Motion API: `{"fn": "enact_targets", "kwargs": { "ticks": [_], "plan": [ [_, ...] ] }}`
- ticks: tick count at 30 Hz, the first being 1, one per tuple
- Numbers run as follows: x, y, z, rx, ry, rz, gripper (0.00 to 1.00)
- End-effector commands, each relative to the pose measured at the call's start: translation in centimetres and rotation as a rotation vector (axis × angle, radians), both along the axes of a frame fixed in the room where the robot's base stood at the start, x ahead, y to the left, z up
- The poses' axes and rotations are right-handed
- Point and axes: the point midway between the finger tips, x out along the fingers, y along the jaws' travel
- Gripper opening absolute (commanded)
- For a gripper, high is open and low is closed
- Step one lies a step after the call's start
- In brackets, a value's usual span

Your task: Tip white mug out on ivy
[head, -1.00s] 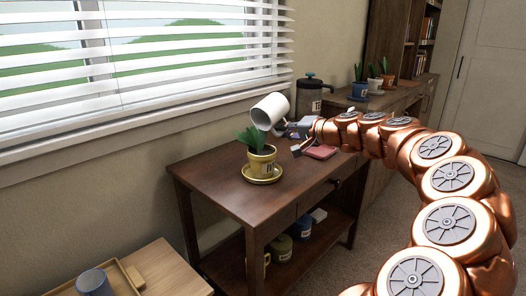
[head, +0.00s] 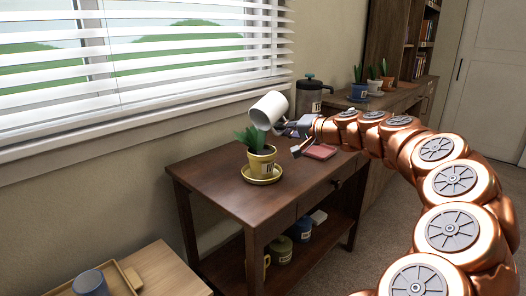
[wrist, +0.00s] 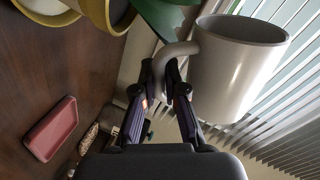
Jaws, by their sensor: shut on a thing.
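The white mug (head: 269,110) is steeply tilted above the green plant (head: 250,138), its mouth facing down and left toward the leaves. The plant stands in a yellow pot (head: 262,163) with a label too small to read, on a yellow saucer (head: 261,177). My gripper (wrist: 166,82) is shut on the mug's handle (wrist: 174,54), with the mug body (wrist: 238,68) beside the fingers in the wrist view. Green leaves (wrist: 165,15) show just past the handle. I see no stream from the mug, and its inside is mostly hidden.
A pink block-like item (head: 321,152) lies on the dark wooden table (head: 222,180) right of the pot. A dark lidded press (head: 309,97) stands behind. More potted plants (head: 375,85) stand on the far cabinet. Window blinds (head: 150,60) are close behind the mug. The table's front left is clear.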

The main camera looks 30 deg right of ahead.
Motion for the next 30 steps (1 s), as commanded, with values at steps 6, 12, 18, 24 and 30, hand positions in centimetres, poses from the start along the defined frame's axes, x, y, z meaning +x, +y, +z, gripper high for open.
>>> {"fn": "enact_targets", "kwargs": {
  "ticks": [6,12,18,24,30],
  "plan": [
    [-0.01,-0.01,0.09,-0.015,-0.007,0.000,0.00],
    [-0.01,-0.03,0.16,-0.030,-0.013,0.000,0.00],
    [-0.01,-0.04,0.25,-0.044,-0.017,0.000,0.00],
    [-0.02,-0.05,0.36,-0.052,-0.021,0.001,0.00],
    [-0.01,-0.04,0.36,-0.052,-0.021,0.002,0.00]
  ]
}}
